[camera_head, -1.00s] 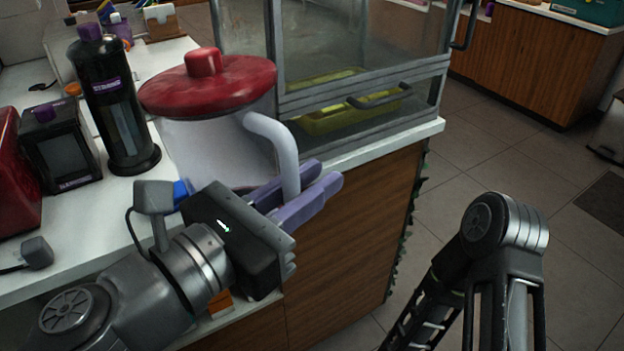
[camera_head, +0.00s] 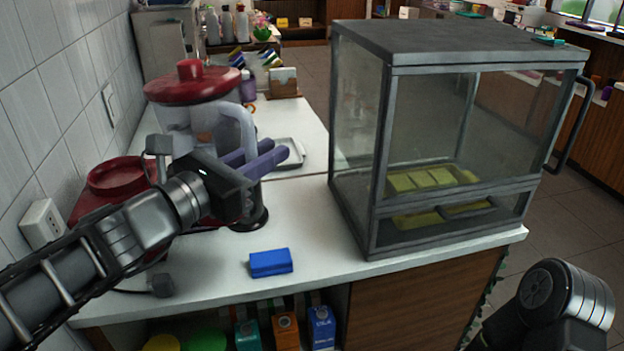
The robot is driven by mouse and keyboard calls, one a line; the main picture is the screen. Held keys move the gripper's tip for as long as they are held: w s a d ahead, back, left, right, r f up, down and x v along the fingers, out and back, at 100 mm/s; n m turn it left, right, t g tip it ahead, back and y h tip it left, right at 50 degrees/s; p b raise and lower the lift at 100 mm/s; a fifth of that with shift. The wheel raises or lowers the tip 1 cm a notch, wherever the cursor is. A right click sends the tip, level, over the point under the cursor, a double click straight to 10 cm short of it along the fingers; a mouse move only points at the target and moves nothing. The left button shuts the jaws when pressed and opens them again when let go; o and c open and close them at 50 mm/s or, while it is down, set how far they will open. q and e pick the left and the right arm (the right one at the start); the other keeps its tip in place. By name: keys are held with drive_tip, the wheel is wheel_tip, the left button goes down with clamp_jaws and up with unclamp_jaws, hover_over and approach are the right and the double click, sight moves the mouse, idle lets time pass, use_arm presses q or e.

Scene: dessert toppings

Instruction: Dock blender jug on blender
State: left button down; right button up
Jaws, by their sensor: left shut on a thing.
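The blender jug (camera_head: 173,118) is a clear, pale jug with a red lid (camera_head: 193,84) and a light handle (camera_head: 243,132). It is held upright above the counter at the left. My left gripper (camera_head: 262,158), with purple fingers, is shut on the jug's handle. The red blender base (camera_head: 118,178) stands on the counter by the tiled wall. The jug is above and slightly right of the base in the picture. My left arm hides the lower jug and much of the base, so I cannot tell the gap between them. My right gripper is out of view; only part of that arm shows.
A glass display case (camera_head: 450,120) stands on the right of the counter (camera_head: 310,215). A blue block (camera_head: 270,262) lies near the front edge. A black dispenser (camera_head: 250,219) stands behind my gripper, with a white tray (camera_head: 292,150) behind it. A wall socket (camera_head: 41,222) is at left.

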use_arm(q)
drive_tip(key=w+a+r+n+y+p, duration=0.1)
drive_tip(key=w+a, duration=0.3)
drive_tip(key=a, duration=0.4)
drive_tip(key=w+a+r+n+t+y+p, duration=0.1)
drive_tip(key=w+a+r+y+p, duration=0.1)
drive_tip(key=a, duration=0.7)
drive_tip(key=w+a+r+n+t+y+p, duration=0.1)
drive_tip(key=w+a+r+y+p, duration=0.1)
drive_tip(key=w+a+p, duration=0.3)
drive_tip(key=w+a, duration=0.1)
drive_tip(key=a, duration=0.2)
drive_tip(key=shift+w+a+r, duration=0.15)
drive_tip(key=shift+r, duration=0.25)
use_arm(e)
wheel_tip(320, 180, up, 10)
use_arm(q)
drive_tip(key=shift+f, duration=0.1)
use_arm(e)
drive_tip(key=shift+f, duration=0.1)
use_arm(q)
drive_tip(key=shift+f+b, duration=2)
drive_tip(key=shift+f, duration=0.8)
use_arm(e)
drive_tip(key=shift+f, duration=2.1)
use_arm(q)
drive_tip(key=shift+a, duration=0.15)
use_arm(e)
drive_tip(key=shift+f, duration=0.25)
